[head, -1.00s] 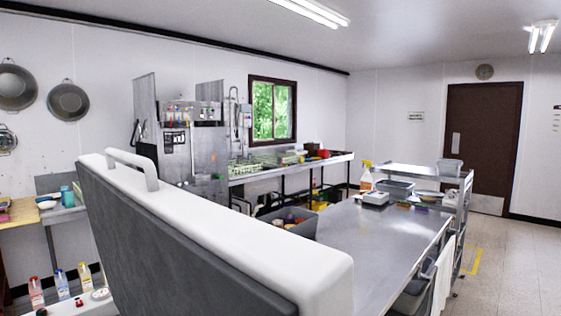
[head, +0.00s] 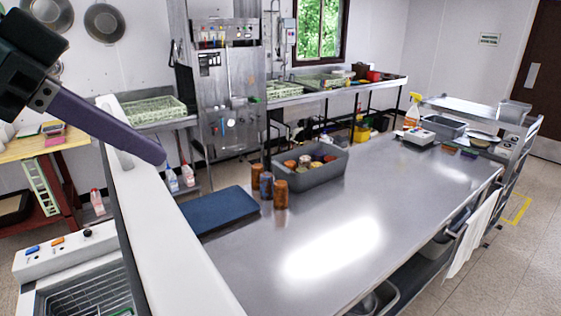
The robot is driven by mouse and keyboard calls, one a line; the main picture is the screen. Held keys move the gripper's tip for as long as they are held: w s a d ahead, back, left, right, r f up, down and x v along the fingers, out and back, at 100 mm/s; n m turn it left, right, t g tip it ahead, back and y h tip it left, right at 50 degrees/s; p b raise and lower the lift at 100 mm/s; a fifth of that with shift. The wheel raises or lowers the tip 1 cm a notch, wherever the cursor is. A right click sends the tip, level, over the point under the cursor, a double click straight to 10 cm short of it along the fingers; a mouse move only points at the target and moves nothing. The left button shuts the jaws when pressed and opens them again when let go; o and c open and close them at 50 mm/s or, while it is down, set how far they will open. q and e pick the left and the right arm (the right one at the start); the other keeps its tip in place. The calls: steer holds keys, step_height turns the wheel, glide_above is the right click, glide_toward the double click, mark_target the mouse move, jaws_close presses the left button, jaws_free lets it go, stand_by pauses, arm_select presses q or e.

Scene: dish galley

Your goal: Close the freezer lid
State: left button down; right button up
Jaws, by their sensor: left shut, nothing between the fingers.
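The freezer lid (head: 172,235) is a long white slab standing raised, seen nearly along its edge in the head view. Its white handle (head: 119,157) is at its far end, partly hidden by my left gripper. The open freezer body (head: 35,268) is at bottom left, with a wire basket (head: 90,300) inside. My left gripper (head: 160,157) comes in from the upper left, shut and empty. Its fingers cross in front of the lid's far end near the handle; I cannot tell whether they touch it. My right gripper is not in view.
A steel table (head: 400,190) lies right of the lid, with a blue board (head: 218,211), several brown and grey cups (head: 281,195) and a grey bin (head: 310,170) on it. A wooden table (head: 45,145) stands at the left. Tiled floor shows left of the freezer.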

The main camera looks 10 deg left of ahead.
mark_target(179, 216)
arm_select(q)
steer(key=shift+w+d+f, duration=0.1)
steer(key=shift+w+d, duration=0.1)
steer(key=f+p, duration=0.2)
steer(key=w+d+f+p, duration=0.1)
steer(key=f+p, duration=0.1)
steer(key=w+f+p, duration=0.1)
steer(key=f+p, duration=0.1)
steer(key=p, duration=0.1)
steer(key=shift+d+f, duration=0.4)
steer(key=shift+s+a+f, duration=0.2)
steer(key=shift+s+f, duration=0.1)
